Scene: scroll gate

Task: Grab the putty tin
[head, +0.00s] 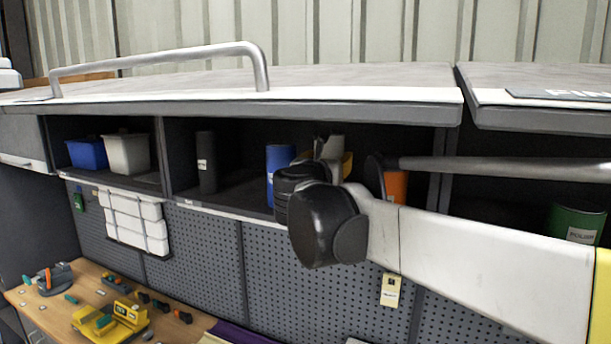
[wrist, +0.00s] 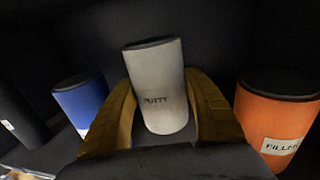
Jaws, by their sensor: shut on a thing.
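The putty tin (wrist: 158,88) is a light grey cylinder with a dark lid and the word PUTTY on its side. In the wrist view it stands between the two yellow fingers of my gripper (wrist: 163,112), which are shut on it, and it looks slightly tilted. In the head view the upper part of the tin (head: 334,146) shows inside the open cabinet, behind my dark wrist. The wrist hides most of the tin and of the gripper there; a bit of yellow finger shows beside it.
A blue tin (wrist: 80,103) stands to the left and an orange filler tin (wrist: 276,118) close to the right. A dark cylinder (head: 206,162) stands farther left. A raised door with a bar handle (head: 160,58) hangs above the compartment. A green polish tin (head: 574,224) stands far right.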

